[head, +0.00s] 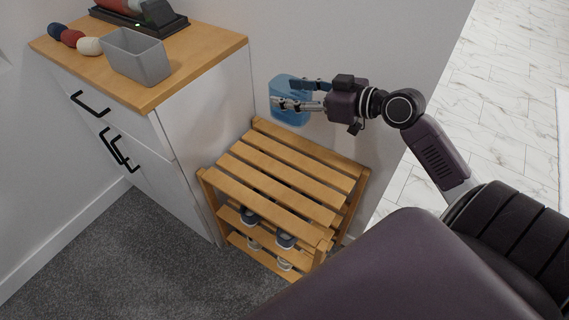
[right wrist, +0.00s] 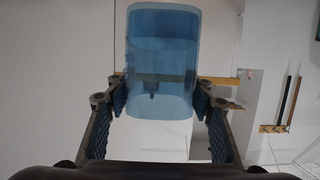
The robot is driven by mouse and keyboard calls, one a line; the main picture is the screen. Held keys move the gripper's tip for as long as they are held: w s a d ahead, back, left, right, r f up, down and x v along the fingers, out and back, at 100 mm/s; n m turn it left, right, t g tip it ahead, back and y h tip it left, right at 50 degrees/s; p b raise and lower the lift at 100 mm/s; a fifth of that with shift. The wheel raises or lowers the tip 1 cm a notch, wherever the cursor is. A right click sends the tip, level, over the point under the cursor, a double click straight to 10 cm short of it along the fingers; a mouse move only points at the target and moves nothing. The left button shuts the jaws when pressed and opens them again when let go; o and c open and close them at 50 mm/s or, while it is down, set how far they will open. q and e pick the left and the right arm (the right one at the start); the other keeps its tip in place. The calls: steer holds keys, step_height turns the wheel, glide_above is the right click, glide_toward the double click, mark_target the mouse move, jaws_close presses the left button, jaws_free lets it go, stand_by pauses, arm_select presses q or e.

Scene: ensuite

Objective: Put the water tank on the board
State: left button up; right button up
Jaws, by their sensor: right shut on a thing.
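The water tank (head: 291,112) is a translucent blue container with rounded corners. My right gripper (head: 290,94) is shut on it and holds it in the air near the wall, above the back of the slatted rack. In the right wrist view the tank (right wrist: 162,55) stands between the two fingers of the right gripper (right wrist: 161,105). My left gripper is not in view.
On the cabinet top are a grey open bin (head: 138,62), several coloured round things (head: 73,39) and a black appliance base (head: 150,18). The wooden slatted rack (head: 290,180) holds cups or shoes on its lower shelves. The cabinet top's right part is clear.

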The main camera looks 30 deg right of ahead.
steer(key=shift+d+f+b, duration=0.1)
steer(key=shift+f+b, duration=2.2)
steer(key=shift+f, duration=7.65)
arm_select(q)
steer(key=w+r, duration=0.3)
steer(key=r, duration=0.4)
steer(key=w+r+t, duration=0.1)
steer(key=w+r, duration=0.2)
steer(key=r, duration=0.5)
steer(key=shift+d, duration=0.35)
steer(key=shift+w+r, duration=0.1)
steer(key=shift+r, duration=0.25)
arm_select(e)
steer(key=shift+f, duration=0.1)
steer(key=o, duration=1.3)
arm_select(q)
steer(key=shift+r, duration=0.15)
arm_select(e)
steer(key=shift+o, duration=0.2)
